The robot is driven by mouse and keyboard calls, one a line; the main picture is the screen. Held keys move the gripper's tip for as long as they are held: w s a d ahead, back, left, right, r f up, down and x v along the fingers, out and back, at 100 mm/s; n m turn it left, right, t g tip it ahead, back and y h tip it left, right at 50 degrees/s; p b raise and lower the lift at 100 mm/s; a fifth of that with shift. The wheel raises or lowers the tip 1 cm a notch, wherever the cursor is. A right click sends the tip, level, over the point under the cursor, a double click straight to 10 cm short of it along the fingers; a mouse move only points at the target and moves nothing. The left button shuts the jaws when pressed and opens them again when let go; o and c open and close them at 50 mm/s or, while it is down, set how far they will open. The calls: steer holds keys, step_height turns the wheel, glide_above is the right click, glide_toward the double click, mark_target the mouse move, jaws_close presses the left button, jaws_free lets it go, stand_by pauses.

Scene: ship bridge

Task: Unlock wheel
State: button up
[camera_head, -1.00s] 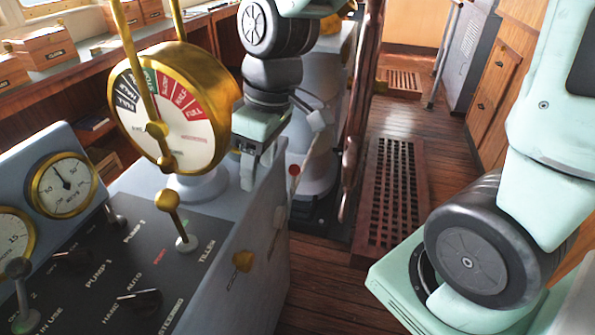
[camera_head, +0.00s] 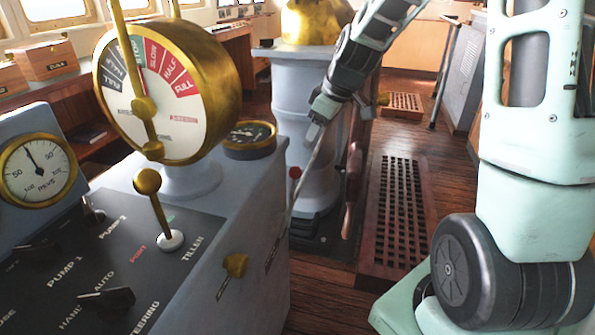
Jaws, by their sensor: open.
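The wooden steering wheel (camera_head: 354,190) shows nearly edge-on in the head view, in front of the grey pedestal, with my arm hiding its upper part. A small red knob (camera_head: 295,172) sits low beside the grey pedestal, left of the wheel. A thin light rod (camera_head: 304,175) slants down from near my gripper past this knob; I cannot tell what it belongs to. My gripper (camera_head: 314,129) is open, pointing down and left, in front of the pedestal, above and right of the red knob. Its fingers are small here, and I cannot tell whether they touch anything.
A grey console with a brass engine telegraph (camera_head: 168,90), round gauges and a brass-knobbed tiller lever (camera_head: 155,205) fills the left. The grey pedestal (camera_head: 300,90) has a brass top. A wooden floor grating (camera_head: 398,215) lies right of the wheel. My arm occupies the right side.

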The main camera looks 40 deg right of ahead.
mark_target(297, 168)
steer(key=x, duration=1.3)
steer(key=shift+a+f, duration=0.1)
steer(key=shift+f, duration=0.15)
jaws_close()
steer(key=shift+w, duration=0.1)
